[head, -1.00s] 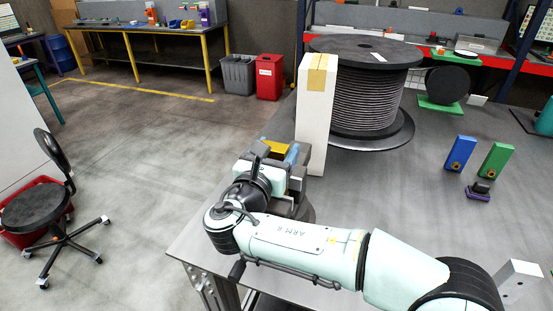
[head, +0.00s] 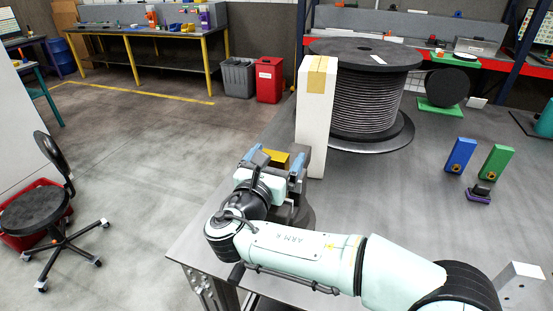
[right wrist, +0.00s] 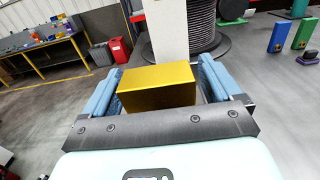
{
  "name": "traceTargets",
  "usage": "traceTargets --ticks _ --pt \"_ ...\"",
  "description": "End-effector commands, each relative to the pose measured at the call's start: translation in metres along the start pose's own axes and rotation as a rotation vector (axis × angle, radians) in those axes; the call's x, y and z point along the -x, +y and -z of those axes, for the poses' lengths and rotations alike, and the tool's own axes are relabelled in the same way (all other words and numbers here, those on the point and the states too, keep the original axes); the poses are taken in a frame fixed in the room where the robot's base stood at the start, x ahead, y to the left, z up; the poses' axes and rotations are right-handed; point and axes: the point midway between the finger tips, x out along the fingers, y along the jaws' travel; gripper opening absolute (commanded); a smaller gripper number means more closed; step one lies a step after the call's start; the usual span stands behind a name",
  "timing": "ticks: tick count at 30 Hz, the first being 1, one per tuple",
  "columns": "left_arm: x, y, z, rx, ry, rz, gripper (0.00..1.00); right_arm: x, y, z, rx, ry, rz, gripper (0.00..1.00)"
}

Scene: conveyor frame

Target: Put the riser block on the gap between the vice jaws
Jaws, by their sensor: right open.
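My right gripper (head: 275,161) is open, with its blue fingers apart on either side of a gold-yellow block, which I take for the riser block (head: 277,158). In the right wrist view the block (right wrist: 158,88) sits between the fingers, its top and near face showing. A dark grey body (head: 300,212), which looks like the vice, stands below and behind the gripper at the table edge. Its jaws and gap are mostly hidden by my arm, so I cannot tell exactly how the block rests on them. My left gripper is not in view.
A tall white box (head: 314,125) with tan tape stands close behind the gripper. A large black cable spool (head: 366,95) is beyond it. Blue (head: 460,154) and green (head: 496,161) blocks stand at the right. The grey table (head: 400,200) between is clear.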

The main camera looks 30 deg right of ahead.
Motion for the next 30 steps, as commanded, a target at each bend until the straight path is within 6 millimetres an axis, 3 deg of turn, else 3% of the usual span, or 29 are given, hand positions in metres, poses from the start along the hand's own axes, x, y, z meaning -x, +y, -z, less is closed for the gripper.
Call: traceTargets --ticks 5,12,18,30 --pt "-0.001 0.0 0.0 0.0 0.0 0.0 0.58 0.026 0.001 0.0 -0.001 0.0 -0.005 0.92" --pt "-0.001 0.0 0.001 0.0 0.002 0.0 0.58 0.079 0.001 -0.001 -0.001 -0.001 -0.005 0.92" --pt "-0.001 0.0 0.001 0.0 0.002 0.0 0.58 0.11 0.001 -0.001 -0.001 -0.001 -0.002 0.92" --pt "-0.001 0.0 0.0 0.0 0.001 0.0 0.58 0.12 0.0 0.0 0.0 0.0 0.0 0.92"
